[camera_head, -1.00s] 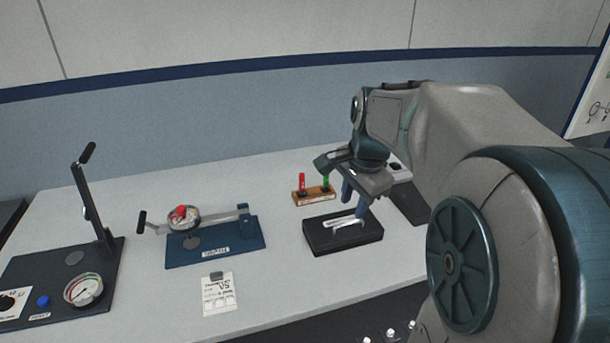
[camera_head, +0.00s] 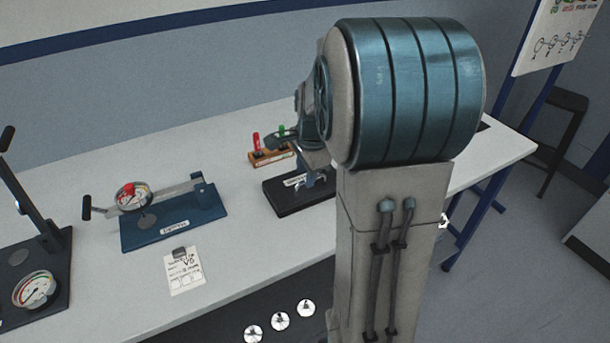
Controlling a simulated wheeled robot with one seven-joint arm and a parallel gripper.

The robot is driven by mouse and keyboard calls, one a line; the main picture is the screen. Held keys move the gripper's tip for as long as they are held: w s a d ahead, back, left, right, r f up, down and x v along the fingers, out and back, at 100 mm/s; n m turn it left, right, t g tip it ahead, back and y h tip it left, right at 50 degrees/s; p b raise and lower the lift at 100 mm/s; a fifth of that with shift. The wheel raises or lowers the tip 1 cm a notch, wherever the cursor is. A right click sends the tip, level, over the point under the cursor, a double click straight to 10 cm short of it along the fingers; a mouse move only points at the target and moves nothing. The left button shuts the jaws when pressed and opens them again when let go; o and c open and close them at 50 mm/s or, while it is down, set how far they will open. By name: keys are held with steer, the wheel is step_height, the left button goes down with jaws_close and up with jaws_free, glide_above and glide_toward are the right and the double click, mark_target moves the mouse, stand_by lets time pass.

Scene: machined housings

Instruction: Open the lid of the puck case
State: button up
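A flat black case (camera_head: 285,201) with a label and a pale metal handle or latch on top lies on the bench, left of my arm; I take it to be the puck case. Its lid looks closed. My gripper (camera_head: 314,180) points down over the right part of the case. My arm hides that end of the case and much of the gripper. I cannot tell whether the fingers touch the case or whether they are open or shut.
A wooden block (camera_head: 270,157) with red and green handled pieces stands behind the case. A blue lever fixture with a gauge (camera_head: 174,219) and a paper note (camera_head: 185,271) are to the left. A black lever stand (camera_head: 45,270) is at far left. Bare bench lies between.

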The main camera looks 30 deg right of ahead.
steer(key=shift+w+f, duration=0.15)
steer(key=shift+f, duration=0.65)
jaws_close()
steer(key=shift+a+r, duration=0.1)
steer(key=shift+r, duration=0.1)
